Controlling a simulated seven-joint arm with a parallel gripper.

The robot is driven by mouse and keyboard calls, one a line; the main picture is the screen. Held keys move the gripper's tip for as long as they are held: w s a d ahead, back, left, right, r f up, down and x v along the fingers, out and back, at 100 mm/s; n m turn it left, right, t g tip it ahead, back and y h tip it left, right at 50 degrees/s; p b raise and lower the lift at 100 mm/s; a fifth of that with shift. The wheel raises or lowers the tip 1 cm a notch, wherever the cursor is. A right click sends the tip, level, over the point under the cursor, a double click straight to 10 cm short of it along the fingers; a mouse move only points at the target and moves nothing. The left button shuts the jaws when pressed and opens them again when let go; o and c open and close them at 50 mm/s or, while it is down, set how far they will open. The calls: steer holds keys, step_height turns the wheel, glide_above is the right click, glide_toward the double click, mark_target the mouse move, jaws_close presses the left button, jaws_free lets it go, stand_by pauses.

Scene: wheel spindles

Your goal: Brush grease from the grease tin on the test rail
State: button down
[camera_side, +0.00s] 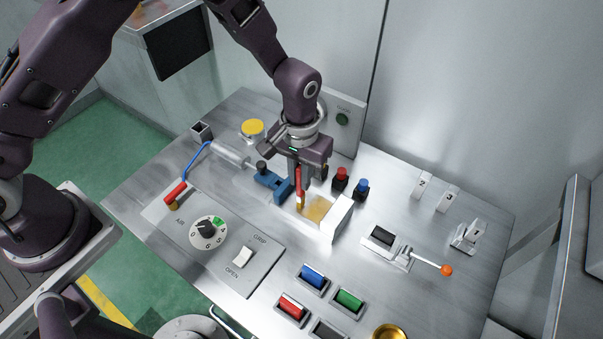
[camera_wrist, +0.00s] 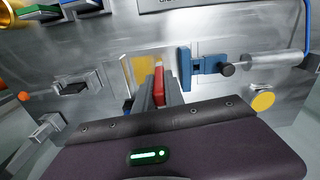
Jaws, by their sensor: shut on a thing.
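My gripper (camera_side: 301,180) points down over the bench and is shut on a red-handled brush (camera_side: 299,194). The red handle (camera_wrist: 158,82) also shows between the fingers in the wrist view. The brush's lower end is at or just above a pale metal block (camera_side: 341,217), which looks like the test rail. A yellow-brown patch (camera_side: 318,209) lies on it, just right of the brush. I cannot tell whether the bristles touch it. A round container with a yellow top (camera_side: 252,128), possibly the grease tin, stands at the back left of my gripper; it also shows in the wrist view (camera_wrist: 262,101).
A blue clamp (camera_side: 271,183) with a cylinder (camera_side: 231,153) sits close left of my gripper. Red (camera_side: 340,178) and blue (camera_side: 361,188) buttons stand close right. A lever with an orange knob (camera_side: 446,270) is farther right. A brass dish (camera_side: 389,333) is at the front edge.

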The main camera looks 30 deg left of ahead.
steer(key=shift+s, duration=0.1)
steer(key=shift+s, duration=0.45)
steer(key=shift+s, duration=0.25)
steer(key=shift+w, duration=0.1)
steer(key=shift+w, duration=0.25)
steer(key=shift+w, duration=0.4)
